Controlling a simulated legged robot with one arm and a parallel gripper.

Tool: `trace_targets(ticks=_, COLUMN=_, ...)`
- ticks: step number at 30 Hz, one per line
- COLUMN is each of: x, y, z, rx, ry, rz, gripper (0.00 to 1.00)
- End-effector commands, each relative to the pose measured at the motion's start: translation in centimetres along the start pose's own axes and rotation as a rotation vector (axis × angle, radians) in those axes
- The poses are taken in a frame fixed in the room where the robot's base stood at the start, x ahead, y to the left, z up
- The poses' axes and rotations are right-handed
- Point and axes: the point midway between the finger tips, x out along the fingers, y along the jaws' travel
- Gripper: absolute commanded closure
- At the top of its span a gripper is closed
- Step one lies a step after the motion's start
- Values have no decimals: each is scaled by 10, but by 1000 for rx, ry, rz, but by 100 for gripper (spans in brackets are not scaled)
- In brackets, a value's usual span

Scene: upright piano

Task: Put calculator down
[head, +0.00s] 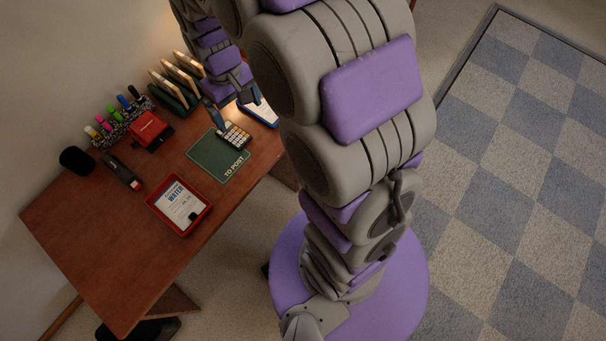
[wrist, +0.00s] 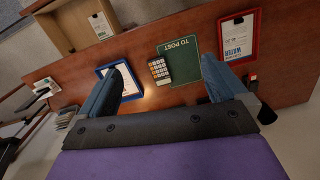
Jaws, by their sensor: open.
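The calculator (head: 236,136), dark with light keys, lies on the desk at the edge of the green "TO POST" mat (head: 209,158), partly overlapping it. In the wrist view the calculator (wrist: 158,71) lies across the left edge of the mat (wrist: 185,47). My gripper (head: 233,104) is open above the desk near the calculator, holding nothing. In the wrist view its two blue-grey fingers are spread wide, and the calculator shows between them (wrist: 165,68), apart from both.
A red tray (head: 154,207) with a "WATER" paper stands left of the mat. A blue tray (head: 272,122) is partly hidden by my arm. A red item (head: 150,130), a stapler (head: 122,172), markers and upright files (head: 180,76) line the back. The near-left desktop is clear.

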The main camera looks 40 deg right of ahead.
Motion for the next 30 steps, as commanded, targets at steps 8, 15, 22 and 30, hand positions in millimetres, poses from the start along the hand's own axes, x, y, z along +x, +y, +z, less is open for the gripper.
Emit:
trace_targets(ticks=8, x=-41, y=-16, z=100, rx=65, ry=-27, rz=-1, gripper=1)
trace_targets(ticks=15, x=-53, y=-30, z=186, rx=124, ry=-58, rz=-1, gripper=1)
trace_targets(ticks=22, x=-52, y=-39, z=241, rx=165, ry=-79, rz=-1, gripper=1)
trace_targets(ticks=30, x=-51, y=-41, z=254, rx=177, ry=-84, rz=-1, gripper=1)
